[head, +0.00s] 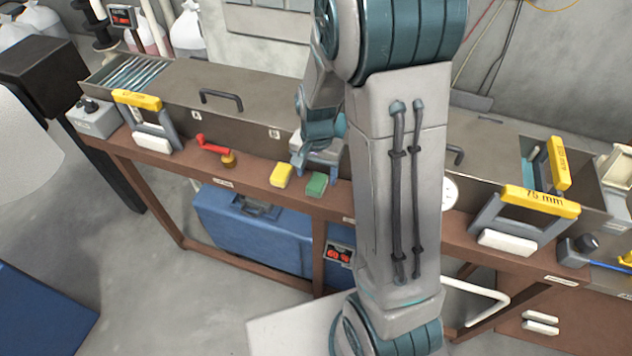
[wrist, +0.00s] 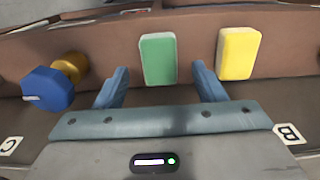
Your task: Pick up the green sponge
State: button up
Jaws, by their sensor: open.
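The green sponge (head: 317,184) lies on the brown bench ledge (head: 235,182), just in front of my gripper (head: 318,165) in the head view. In the wrist view the green sponge (wrist: 158,60) lies between the lines of the two open fingers, beyond their tips. My gripper (wrist: 160,84) is open and empty in the wrist view. The yellow sponge (head: 281,175) lies left of the green one in the head view. In the wrist view the yellow sponge (wrist: 238,53) is to the right of the green one.
A red-handled valve (head: 213,146) with a brass end sits on the ledge further left. In the wrist view a blue knob (wrist: 48,88) with a brass part is at left. Grey lidded troughs (head: 215,100) stand behind the ledge. A blue case (head: 250,235) is under the bench.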

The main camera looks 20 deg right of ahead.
aim_at(317, 184)
jog(key=shift+f, duration=1.25)
jog(key=shift+c, duration=0.3)
jog(key=c, duration=1)
